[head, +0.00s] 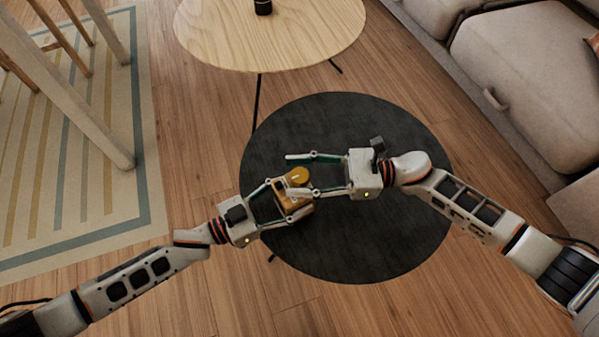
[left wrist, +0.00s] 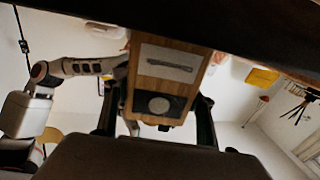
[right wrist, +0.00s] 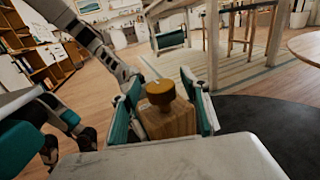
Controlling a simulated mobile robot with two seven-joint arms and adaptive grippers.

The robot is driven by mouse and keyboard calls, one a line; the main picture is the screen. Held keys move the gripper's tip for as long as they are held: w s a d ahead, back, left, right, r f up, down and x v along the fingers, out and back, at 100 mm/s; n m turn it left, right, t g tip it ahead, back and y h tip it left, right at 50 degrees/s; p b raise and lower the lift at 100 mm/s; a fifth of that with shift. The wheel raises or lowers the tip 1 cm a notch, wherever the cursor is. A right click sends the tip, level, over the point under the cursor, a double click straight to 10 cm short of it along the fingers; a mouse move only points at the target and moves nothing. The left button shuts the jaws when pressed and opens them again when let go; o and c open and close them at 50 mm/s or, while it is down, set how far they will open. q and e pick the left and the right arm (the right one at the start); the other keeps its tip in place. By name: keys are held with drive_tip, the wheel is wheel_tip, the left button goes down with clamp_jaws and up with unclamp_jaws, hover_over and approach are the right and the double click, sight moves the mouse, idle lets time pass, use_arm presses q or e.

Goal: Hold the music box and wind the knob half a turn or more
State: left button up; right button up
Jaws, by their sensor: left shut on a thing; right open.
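The music box (head: 291,199) is a small wooden box with a round brass-coloured knob (head: 299,174) on it. My left gripper (head: 291,197) is shut on the box, holding it over the dark round table. In the left wrist view the box (left wrist: 180,52) shows a pale slotted panel and a dark panel with a grey disc. My right gripper (head: 297,173) is open, its fingers on either side of the knob, with no clear grip on it. In the right wrist view the knob (right wrist: 160,93) stands between the spread fingers, above the wooden box (right wrist: 168,121).
The dark round table (head: 350,250) lies below both grippers, and its top looks bare. A pale wooden table (head: 270,40) with a small black object (head: 263,7) stands beyond it. A sofa (head: 520,80) is at right, and a striped rug (head: 80,215) at left.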

drive_tip(key=c, duration=1.1)
drive_tip(key=shift+s+f+t, duration=0.1)
drive_tip(key=shift+t, duration=0.2)
drive_tip(key=shift+m+t, duration=0.3)
drive_tip(key=shift+m, duration=0.1)
drive_tip(key=m+t+h, duration=0.1)
drive_tip(key=m+t, duration=0.1)
drive_tip(key=t, duration=0.2)
drive_tip(key=shift+s+a+m, duration=0.1)
drive_tip(key=shift+m, duration=0.3)
drive_tip(key=shift+m+t+h, duration=0.75)
drive_tip(key=shift+m+t, duration=0.25)
drive_tip(key=shift+t, duration=0.45)
drive_tip(key=shift+m+t+h, duration=0.75)
drive_tip(key=shift+m+t, duration=0.25)
drive_tip(key=shift+t, duration=0.45)
drive_tip(key=o, duration=1.1)
drive_tip(key=shift+w, duration=0.2)
